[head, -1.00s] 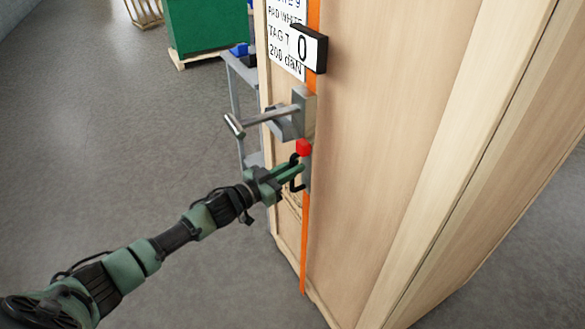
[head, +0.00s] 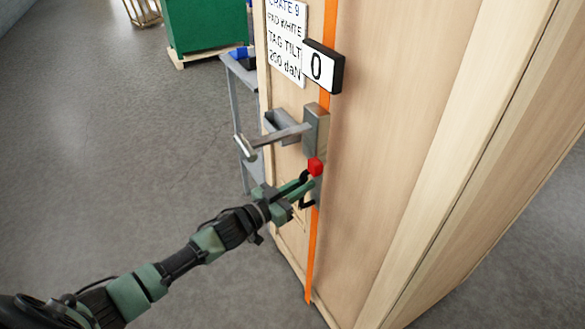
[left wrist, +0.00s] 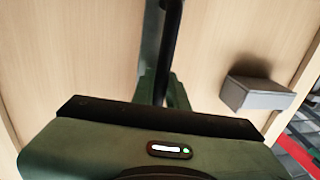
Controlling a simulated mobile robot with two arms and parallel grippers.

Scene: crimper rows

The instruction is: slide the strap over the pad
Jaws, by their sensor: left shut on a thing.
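The orange strap (head: 312,262) runs vertically down the face of a wooden crate (head: 405,150). A grey tensioner (head: 316,128) sits on its line, with a metal handle (head: 270,139) sticking out to the left. A red knob (head: 315,167) is just below the tensioner. My left gripper (head: 300,190) is at the crate, just below the knob. It is shut on a dark bar, which shows as a black rod (left wrist: 172,45) between the fingers in the left wrist view. I cannot pick out the pad with certainty. My right gripper is not in view.
A box marked 0 (head: 323,67) and a printed label (head: 287,40) are on the crate above the tensioner. A grey block (left wrist: 255,95) juts from the wood in the left wrist view. A grey stand (head: 240,85) is behind the crate.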

